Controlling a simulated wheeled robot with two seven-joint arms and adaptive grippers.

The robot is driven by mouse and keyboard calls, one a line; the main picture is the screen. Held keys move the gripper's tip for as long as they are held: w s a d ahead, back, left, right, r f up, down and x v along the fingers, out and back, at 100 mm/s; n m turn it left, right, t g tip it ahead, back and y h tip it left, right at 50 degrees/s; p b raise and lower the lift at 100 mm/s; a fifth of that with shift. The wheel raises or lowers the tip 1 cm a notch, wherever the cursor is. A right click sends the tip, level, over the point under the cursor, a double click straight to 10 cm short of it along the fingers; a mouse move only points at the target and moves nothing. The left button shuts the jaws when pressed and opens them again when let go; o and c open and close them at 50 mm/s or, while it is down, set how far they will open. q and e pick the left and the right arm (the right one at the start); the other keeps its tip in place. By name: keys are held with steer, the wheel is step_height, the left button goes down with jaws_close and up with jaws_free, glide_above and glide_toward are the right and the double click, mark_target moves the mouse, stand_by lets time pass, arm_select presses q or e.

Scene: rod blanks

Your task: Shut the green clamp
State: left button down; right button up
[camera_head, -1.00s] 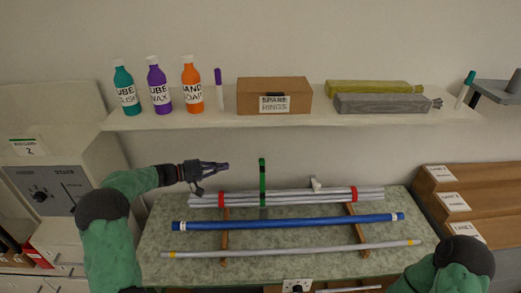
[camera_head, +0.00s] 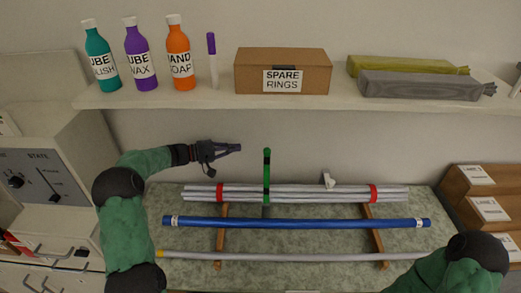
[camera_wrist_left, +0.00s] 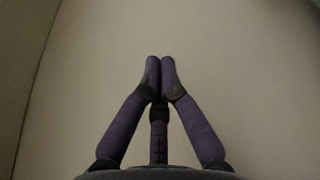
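The clamp does not show in that view. My right gripper is out of view.
A blue rod (camera_head: 300,223) and a grey rod (camera_head: 300,256) lie in front of the bundle on wooden rails (camera_head: 221,240). A small pale fitting (camera_head: 328,181) stands behind the bundle at right. A shelf (camera_head: 300,102) with bottles and a box (camera_head: 283,62) runs above.

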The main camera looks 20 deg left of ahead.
arm_select(q)
steer(key=w+d+b, duration=0.2)
steer(key=d, duration=0.7)
steer(key=shift+d+b, duration=0.15)
steer(key=shift+b, duration=0.15)
stand_by(0.6)
